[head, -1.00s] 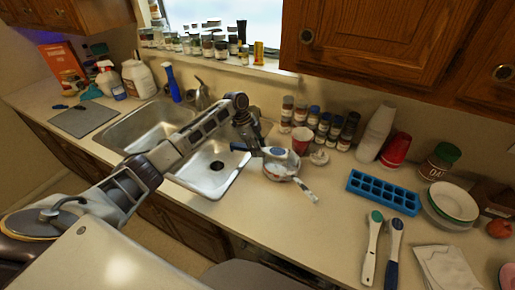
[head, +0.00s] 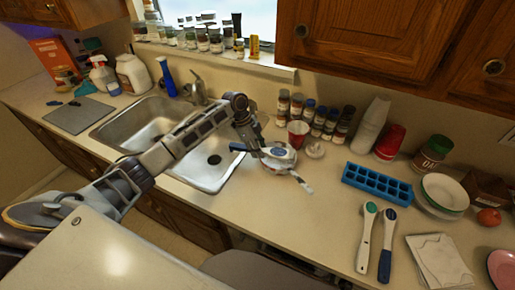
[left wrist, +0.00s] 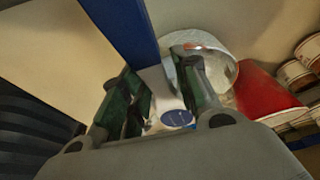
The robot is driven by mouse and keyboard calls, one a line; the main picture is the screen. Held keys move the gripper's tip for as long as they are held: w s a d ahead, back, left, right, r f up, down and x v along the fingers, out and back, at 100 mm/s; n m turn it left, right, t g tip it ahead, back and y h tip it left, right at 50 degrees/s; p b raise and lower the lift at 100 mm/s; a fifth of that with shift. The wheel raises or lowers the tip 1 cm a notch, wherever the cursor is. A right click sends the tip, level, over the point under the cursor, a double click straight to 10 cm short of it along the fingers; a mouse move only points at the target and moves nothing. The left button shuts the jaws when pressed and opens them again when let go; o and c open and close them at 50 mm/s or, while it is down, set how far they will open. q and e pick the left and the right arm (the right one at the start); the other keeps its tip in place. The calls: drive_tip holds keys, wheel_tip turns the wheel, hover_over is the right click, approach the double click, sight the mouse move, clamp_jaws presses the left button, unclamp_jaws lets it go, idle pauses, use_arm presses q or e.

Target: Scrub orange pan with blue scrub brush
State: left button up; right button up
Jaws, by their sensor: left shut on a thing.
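My left gripper (head: 262,148) is shut on a scrub brush with a white head and a blue oval (head: 277,152). In the left wrist view the brush's blue handle (left wrist: 122,28) runs up, and its white part with the blue oval (left wrist: 176,118) lies between the fingers (left wrist: 165,105). A small pan (head: 284,165) sits on the counter right of the sink, its pale handle (head: 302,184) pointing down-right. My right gripper is not in view.
A red cup (head: 297,134) and spice jars (head: 320,119) stand close behind the pan. The sink (head: 205,170) is left. The counter in front of the pan is clear.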

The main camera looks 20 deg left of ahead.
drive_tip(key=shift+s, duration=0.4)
use_arm(q)
drive_tip(key=shift+r, duration=2.25)
clamp_jaws()
drive_tip(key=shift+r, duration=0.75)
drive_tip(key=shift+r, duration=0.1)
